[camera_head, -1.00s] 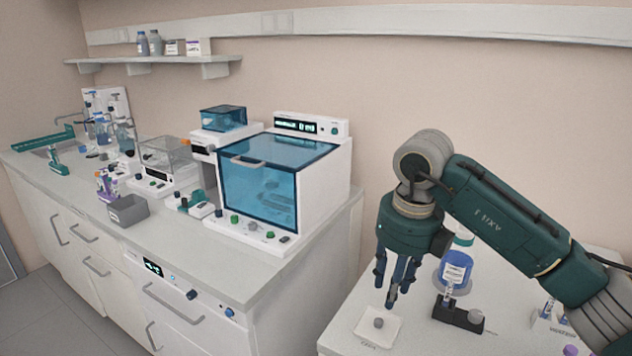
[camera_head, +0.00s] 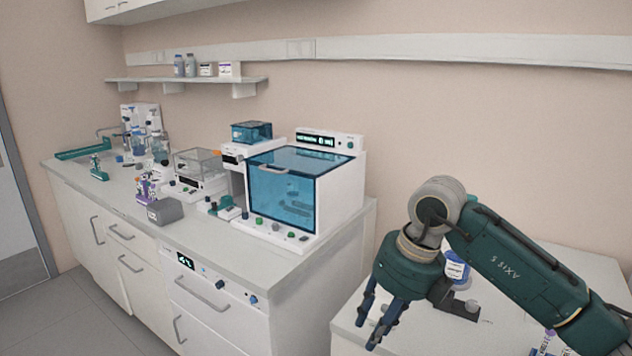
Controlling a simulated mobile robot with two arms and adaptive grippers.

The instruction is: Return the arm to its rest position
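My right arm comes in from the right edge of the head view. Its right gripper (camera_head: 377,321) hangs downward over the near left part of the white side table (camera_head: 345,325). The fingers look spread apart with nothing between them. A blue-labelled bottle (camera_head: 457,268) and a dark holder with a grey knob (camera_head: 462,303) stand just behind and to the right of the gripper, partly hidden by the arm. My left gripper is not in the view.
A long bench (camera_head: 230,262) runs along the wall with a blue-windowed cabinet (camera_head: 283,193), a grey bin (camera_head: 165,211) and other lab equipment. A gap of floor separates the bench and side table. A shelf (camera_head: 190,83) hangs above.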

